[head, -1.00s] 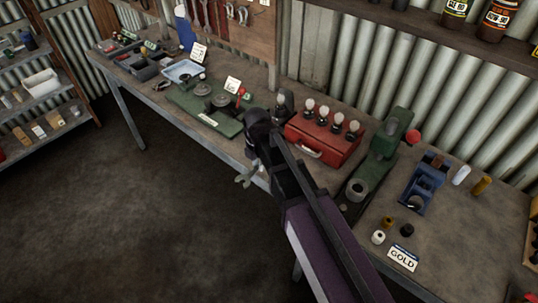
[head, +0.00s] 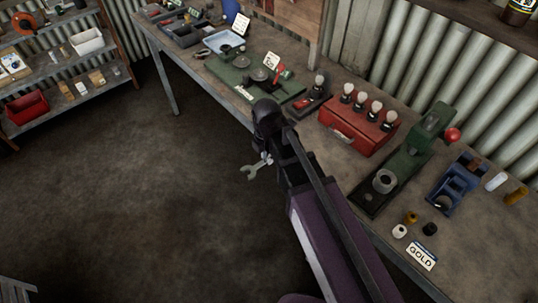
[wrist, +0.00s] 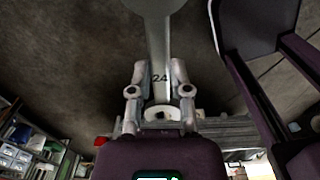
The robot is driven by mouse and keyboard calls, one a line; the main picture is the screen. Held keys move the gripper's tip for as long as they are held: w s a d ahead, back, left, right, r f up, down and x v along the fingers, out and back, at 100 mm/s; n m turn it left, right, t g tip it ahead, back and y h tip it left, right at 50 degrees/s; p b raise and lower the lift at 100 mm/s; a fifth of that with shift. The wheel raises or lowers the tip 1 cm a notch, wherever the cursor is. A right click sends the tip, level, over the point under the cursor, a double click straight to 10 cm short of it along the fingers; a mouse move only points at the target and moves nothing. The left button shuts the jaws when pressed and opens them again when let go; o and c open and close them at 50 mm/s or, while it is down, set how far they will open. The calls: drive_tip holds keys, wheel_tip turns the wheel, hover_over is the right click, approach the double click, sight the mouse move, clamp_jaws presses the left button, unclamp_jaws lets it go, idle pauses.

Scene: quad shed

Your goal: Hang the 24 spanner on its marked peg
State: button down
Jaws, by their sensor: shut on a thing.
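The 24 spanner (wrist: 158,50) is in my gripper (wrist: 160,95), held between its two fingers. The number 24 shows on its shank in the wrist view, with the ring end close to the palm. In the head view the spanner's open jaw (head: 250,172) sticks out to the left of my gripper (head: 268,158), above the floor in front of the bench edge. The marked peg cannot be made out. Only the bottom edge of the wooden tool board (head: 295,15) shows at the top.
The workbench (head: 325,160) runs along the corrugated wall. It carries a green plate (head: 235,85), a red box (head: 355,135), a green press (head: 425,130), a blue tool (head: 460,182) and a GOLD card (head: 421,256). Shelves (head: 60,70) stand at left. The floor (head: 130,190) is clear.

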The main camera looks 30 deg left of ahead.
idle(0.4)
wheel_tip(320, 180, up, 12)
drive_tip(key=p, duration=1.2)
idle(1.0)
wheel_tip(320, 180, down, 6)
drive_tip(key=b, duration=0.6)
drive_tip(key=shift+s, duration=0.1)
